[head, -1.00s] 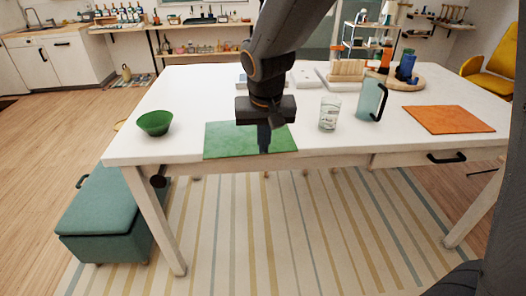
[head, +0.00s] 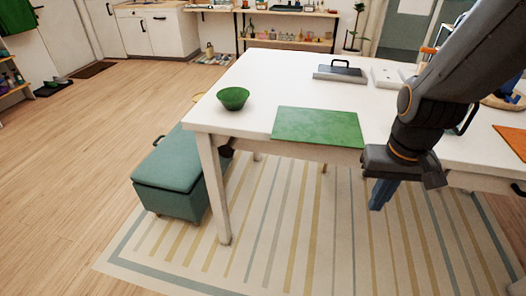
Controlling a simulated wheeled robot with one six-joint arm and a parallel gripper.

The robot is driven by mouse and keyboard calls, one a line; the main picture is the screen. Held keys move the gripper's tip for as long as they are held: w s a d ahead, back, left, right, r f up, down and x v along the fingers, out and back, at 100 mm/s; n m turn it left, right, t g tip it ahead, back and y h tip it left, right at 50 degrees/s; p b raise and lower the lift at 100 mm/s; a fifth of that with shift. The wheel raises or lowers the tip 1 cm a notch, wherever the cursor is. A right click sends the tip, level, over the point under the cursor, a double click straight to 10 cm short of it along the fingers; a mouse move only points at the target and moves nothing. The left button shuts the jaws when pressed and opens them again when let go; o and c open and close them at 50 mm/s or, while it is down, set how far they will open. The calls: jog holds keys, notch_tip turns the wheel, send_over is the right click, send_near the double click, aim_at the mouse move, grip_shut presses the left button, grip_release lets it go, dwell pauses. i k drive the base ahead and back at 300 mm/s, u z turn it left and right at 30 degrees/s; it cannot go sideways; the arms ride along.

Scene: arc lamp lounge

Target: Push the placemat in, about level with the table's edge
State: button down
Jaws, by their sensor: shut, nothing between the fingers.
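The green placemat (head: 318,126) lies flat on the white table (head: 225,128) at its front side. Its near edge runs along the table's front edge and looks about level with it; any small overhang is hard to tell. My gripper (head: 378,205) is shut and empty, pointing down. It is to the right of the placemat, in front of the table's edge and apart from the mat. An orange placemat (head: 514,140) shows partly at the right edge of the view.
A green bowl (head: 233,97) stands left of the placemat. A black-handled board (head: 340,73) and a white tray (head: 385,77) lie behind it. A teal storage bench (head: 165,175) sits under the table's left end. The striped rug (head: 260,230) in front is clear.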

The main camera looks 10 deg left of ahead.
aim_at(321, 127)
jog(key=u, duration=1.65)
jog(key=k, duration=0.95)
jog(key=z, duration=1.7)
jog(key=i, duration=0.5)
